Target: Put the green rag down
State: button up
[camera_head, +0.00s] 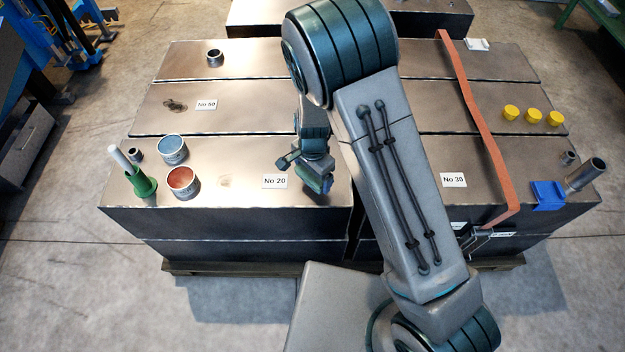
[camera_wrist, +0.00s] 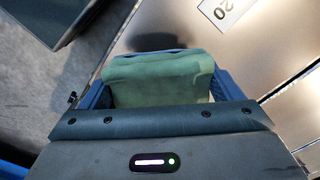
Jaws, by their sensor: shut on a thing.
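The green rag (camera_wrist: 158,80) shows in the wrist view as a folded, soft-looking bundle. It sits between the two blue fingers of my gripper (camera_head: 319,184), which is shut on it. In the head view my gripper is over the front part of the metal block surface (camera_head: 235,160), to the right of the plate marked No 20 (camera_head: 275,181). The rag cannot be made out clearly in the head view. A dark shadow lies on the metal beyond the rag in the wrist view, and the rag appears held above the surface.
At left stand a green holder (camera_head: 142,184), a blue-topped can (camera_head: 172,149) and a red-topped can (camera_head: 183,181). At right are a blue cloth-like piece (camera_head: 548,195), a metal tube (camera_head: 587,174), several yellow caps (camera_head: 533,115) and a long orange strip (camera_head: 470,100). Bare metal surrounds No 20.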

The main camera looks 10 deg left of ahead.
jog(key=shift+a+f, duration=0.1)
jog(key=shift+f, duration=2)
